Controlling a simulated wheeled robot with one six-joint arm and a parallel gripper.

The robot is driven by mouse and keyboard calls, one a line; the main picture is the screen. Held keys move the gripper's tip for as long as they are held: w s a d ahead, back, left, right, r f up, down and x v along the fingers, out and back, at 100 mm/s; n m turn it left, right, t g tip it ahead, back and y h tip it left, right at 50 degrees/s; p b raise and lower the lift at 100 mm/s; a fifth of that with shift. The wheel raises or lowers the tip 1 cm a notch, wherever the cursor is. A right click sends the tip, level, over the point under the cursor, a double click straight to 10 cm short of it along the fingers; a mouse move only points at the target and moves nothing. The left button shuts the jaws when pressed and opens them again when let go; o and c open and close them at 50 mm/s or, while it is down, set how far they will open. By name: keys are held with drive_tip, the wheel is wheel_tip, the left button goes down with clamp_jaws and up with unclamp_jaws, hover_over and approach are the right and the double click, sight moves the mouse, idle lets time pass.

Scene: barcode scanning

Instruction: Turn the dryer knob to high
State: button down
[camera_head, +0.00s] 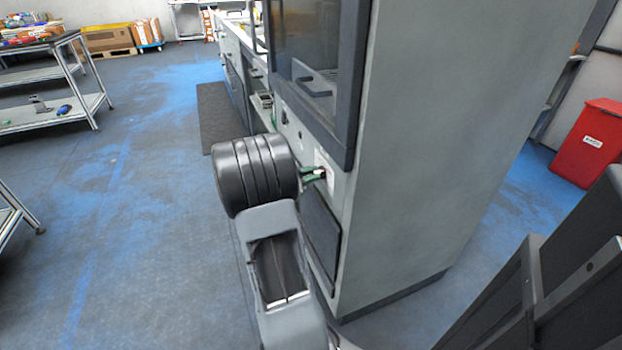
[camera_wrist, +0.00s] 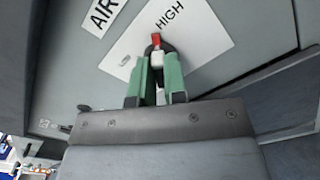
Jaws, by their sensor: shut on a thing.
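The dryer (camera_head: 420,150) is a tall grey cabinet in the middle of the head view, with a dark-framed window on its front. The knob (camera_wrist: 156,41) shows in the wrist view as a dark piece with a red tip, in front of a white plate (camera_wrist: 197,42) marked "HIGH". The red tip points up, a little left of the "HIGH" lettering. My gripper (camera_wrist: 157,72), with green fingers, is shut on the knob and hides its lower part. In the head view my gripper (camera_head: 314,174) reaches the white plate on the dryer's front.
An "AIR" label (camera_wrist: 103,14) is left of the plate in the wrist view. A dark lower panel (camera_head: 321,240) sits below the plate. A red bin (camera_head: 590,145) stands at the right. Metal shelf tables (camera_head: 50,85) stand at the left. The blue-grey floor (camera_head: 140,180) between is clear.

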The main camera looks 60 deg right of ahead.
drive_tip(key=shift+f+m+b, duration=0.1)
drive_tip(key=shift+m+b, duration=0.35)
drive_tip(key=shift+m, duration=0.35)
drive_tip(key=c, duration=1.2)
unclamp_jaws()
drive_tip(key=shift+o, duration=0.2)
drive_tip(key=shift+a, duration=0.1)
drive_tip(key=p+v, duration=0.3)
drive_tip(key=v, duration=1)
drive_tip(key=shift+w+a, duration=0.25)
